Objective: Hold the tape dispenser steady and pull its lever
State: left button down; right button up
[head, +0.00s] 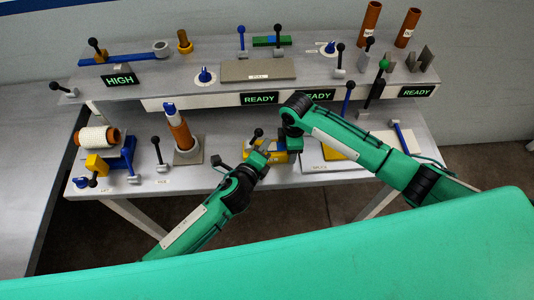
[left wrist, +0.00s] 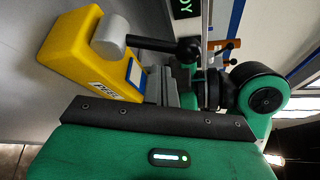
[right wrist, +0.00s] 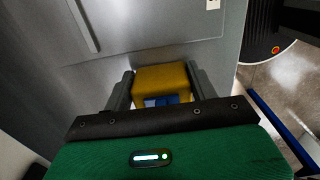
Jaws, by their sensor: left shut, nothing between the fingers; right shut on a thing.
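The tape dispenser is a yellow body with a blue part, low on the bench between my two grippers in the head view (head: 279,157). In the left wrist view, the dispenser (left wrist: 75,50) shows a printed label and a grey pivot (left wrist: 111,38). A black lever (left wrist: 150,44) runs from the pivot to a round knob. My left gripper (head: 266,148) is shut and empty beside the lever; its fingers (left wrist: 162,86) sit just below the knob in that picture. My right gripper (head: 293,146) is shut on the dispenser's yellow body (right wrist: 162,78), with one finger on each side.
A raised shelf behind carries READY signs (head: 259,99), levers and knobs. A yellow block (head: 340,147) stands right of my right gripper.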

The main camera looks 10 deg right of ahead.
pick_arm(q)
jog(key=shift+w+a+r, duration=0.1)
jog(key=shift+a+r, duration=0.1)
jog(key=shift+a, duration=0.25)
jog(key=shift+w+a+r, duration=0.1)
jog(key=shift+a+r, duration=0.1)
jog(key=shift+a, duration=0.2)
pick_arm(e)
jog(key=shift+a, duration=0.15)
pick_arm(q)
jog(key=shift+d, duration=0.1)
